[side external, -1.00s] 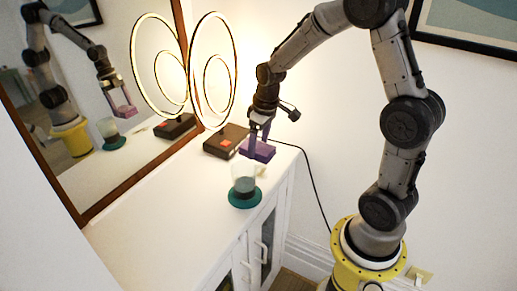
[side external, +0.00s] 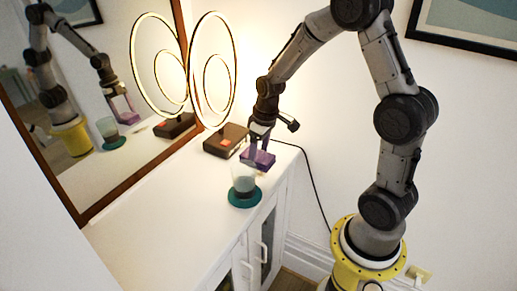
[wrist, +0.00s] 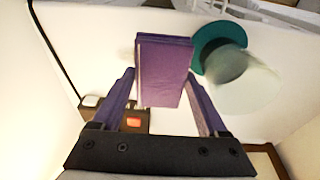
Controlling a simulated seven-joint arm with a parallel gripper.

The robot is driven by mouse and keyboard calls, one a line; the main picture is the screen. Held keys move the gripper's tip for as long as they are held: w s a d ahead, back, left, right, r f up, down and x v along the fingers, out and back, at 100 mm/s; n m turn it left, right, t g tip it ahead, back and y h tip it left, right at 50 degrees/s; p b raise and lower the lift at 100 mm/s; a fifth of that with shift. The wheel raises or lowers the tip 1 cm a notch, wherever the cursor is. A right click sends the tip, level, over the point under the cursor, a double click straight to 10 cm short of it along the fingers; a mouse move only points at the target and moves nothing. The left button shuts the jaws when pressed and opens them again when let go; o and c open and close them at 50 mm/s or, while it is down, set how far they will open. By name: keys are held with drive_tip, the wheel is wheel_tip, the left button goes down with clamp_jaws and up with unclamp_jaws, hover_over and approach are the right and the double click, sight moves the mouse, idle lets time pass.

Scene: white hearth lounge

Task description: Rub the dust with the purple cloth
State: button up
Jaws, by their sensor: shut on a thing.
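The purple cloth (side external: 262,160) is a folded, block-like pad. My gripper (side external: 259,150) is shut on it above the right part of the white cabinet top. In the wrist view the cloth (wrist: 165,70) sits between the two purple-looking fingers of my gripper (wrist: 161,80). I cannot tell whether the cloth touches the top. A faint tan patch, possibly the dust (side external: 262,174), shows just below the cloth in the side view.
A glass (side external: 244,181) stands on a teal coaster (side external: 236,202), close in front of the cloth. A ring lamp with a dark base (side external: 225,140) stands behind, next to the mirror (side external: 115,80). The cabinet top (side external: 165,220) is clear at the front left.

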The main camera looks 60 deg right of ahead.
sight(258, 177)
drive_tip(key=shift+f, duration=1.95)
wheel_tip(258, 177, down, 2)
drive_tip(key=shift+f, duration=0.15)
drive_tip(key=shift+d, duration=0.9)
drive_tip(key=shift+c, duration=0.7)
drive_tip(key=shift+d, duration=3)
drive_tip(key=shift+a, duration=3.9)
drive_tip(key=shift+r, duration=4.25)
